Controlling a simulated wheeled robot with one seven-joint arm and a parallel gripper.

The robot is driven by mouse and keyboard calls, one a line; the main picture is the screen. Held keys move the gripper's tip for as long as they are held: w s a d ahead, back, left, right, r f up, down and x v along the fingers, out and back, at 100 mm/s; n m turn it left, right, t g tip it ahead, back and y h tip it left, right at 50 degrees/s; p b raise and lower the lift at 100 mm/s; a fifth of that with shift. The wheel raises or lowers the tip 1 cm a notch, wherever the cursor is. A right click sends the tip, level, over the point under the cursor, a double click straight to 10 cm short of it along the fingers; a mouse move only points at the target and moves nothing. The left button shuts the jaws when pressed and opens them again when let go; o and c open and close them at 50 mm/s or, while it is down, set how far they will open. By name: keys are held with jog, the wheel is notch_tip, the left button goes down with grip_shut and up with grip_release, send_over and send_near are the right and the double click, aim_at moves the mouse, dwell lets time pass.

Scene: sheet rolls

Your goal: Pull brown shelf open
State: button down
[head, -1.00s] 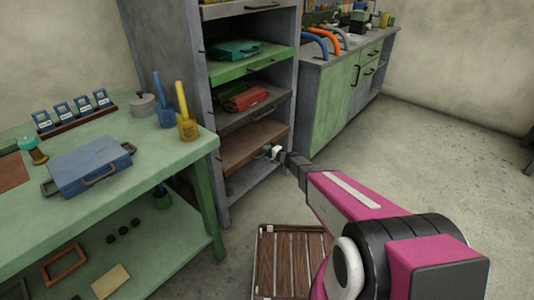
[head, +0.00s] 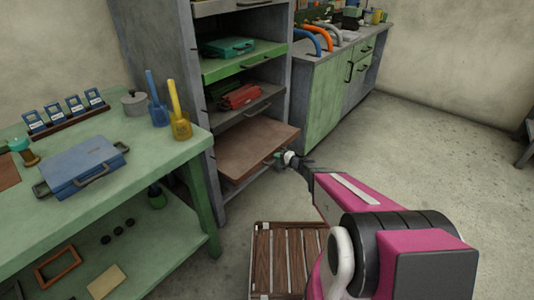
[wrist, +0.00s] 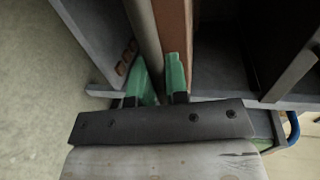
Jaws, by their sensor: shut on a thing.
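The brown shelf (head: 255,147) is a flat sliding board in the grey rack, below the shelf with the red case. It sticks out past the front of the rack. My gripper (head: 281,158) is at its front edge. In the wrist view, the green fingers of my gripper (wrist: 162,80) are shut around a grey bar along the front edge of the brown shelf (wrist: 174,30). The fingers hide part of the bar.
A green workbench (head: 180,154) with a blue case (head: 82,165) stands at the left. A wooden slatted pallet (head: 262,265) lies on the floor below my arm. Green cabinets (head: 325,108) stand behind at the right.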

jog(key=f+v, duration=0.3)
jog(key=v, duration=1.4)
jog(key=shift+s+d+f, duration=0.15)
jog(key=shift+s+d, duration=0.05)
jog(key=shift+d, duration=0.05)
jog(key=c, duration=1.1)
grip_release()
jog(key=shift+c, duration=0.2)
jog(key=v, duration=1)
jog(key=shift+s+d, duration=0.2)
jog(key=shift+d, duration=0.15)
jog(key=s+a+r+n+g+h, duration=0.6)
jog(key=s+a+r+g, duration=0.15)
jog(key=a+g, duration=0.2)
notch_tip(320, 180, up, 6)
jog(key=s+d+n+h, duration=0.1)
jog(key=s+d+h, duration=0.1)
jog(key=h, duration=0.4)
jog(key=shift+s+n, duration=0.25)
jog(key=shift+n, duration=0.05)
